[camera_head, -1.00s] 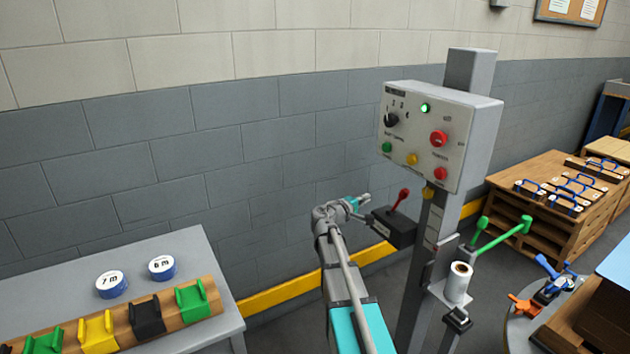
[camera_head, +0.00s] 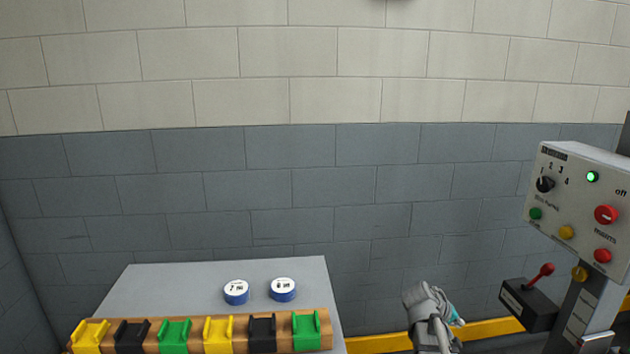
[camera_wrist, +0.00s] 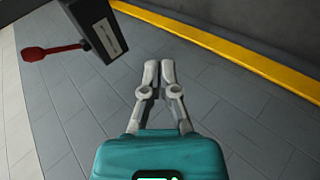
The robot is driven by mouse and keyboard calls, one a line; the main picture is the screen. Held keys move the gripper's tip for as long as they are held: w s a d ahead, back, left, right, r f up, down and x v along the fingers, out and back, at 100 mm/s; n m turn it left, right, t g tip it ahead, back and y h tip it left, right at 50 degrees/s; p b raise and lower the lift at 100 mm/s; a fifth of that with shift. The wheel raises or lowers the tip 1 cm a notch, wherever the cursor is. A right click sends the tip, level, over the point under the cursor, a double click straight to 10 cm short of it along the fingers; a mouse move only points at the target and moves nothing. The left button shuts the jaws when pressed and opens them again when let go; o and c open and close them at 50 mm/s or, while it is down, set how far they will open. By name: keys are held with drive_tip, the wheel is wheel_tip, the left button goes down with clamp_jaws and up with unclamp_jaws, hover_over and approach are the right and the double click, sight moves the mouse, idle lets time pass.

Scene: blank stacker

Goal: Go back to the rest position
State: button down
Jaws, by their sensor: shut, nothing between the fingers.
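My gripper (camera_wrist: 158,72) shows in the wrist view with its two grey fingers meeting at the tips. It is shut and empty, pointing over bare grey floor. In the head view only my grey wrist and a bit of teal show at the bottom, right of the table; the fingers are hidden there. The black lever box (camera_head: 528,305) with its red-knobbed lever (camera_head: 541,275) stands to the right of my arm. In the wrist view the box (camera_wrist: 97,28) is at the upper left, apart from my fingers.
The grey control panel (camera_head: 580,205), with a lit green lamp, stands at the right on its post. A grey table (camera_head: 180,285) at the left holds two blue-white discs (camera_head: 236,291) and a wooden bar with coloured holders (camera_head: 217,334). A yellow strip (camera_head: 490,328) runs along the wall's foot.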

drive_tip(key=s+a+f+g+y, duration=0.1)
drive_tip(key=s+a+f+y, duration=0.2)
drive_tip(key=a, duration=0.4)
drive_tip(key=s+a+f+g+y, duration=0.1)
drive_tip(key=s+a+y, duration=0.2)
drive_tip(key=s+a, duration=0.3)
drive_tip(key=s+a+f+g+y, duration=0.1)
drive_tip(key=s+a+f+y, duration=0.2)
drive_tip(key=a, duration=0.6)
wheel_tip(320, 180, up, 24)
drive_tip(key=p, duration=2.3)
drive_tip(key=shift+s+d+m, duration=0.15)
drive_tip(key=shift+d+m, duration=0.15)
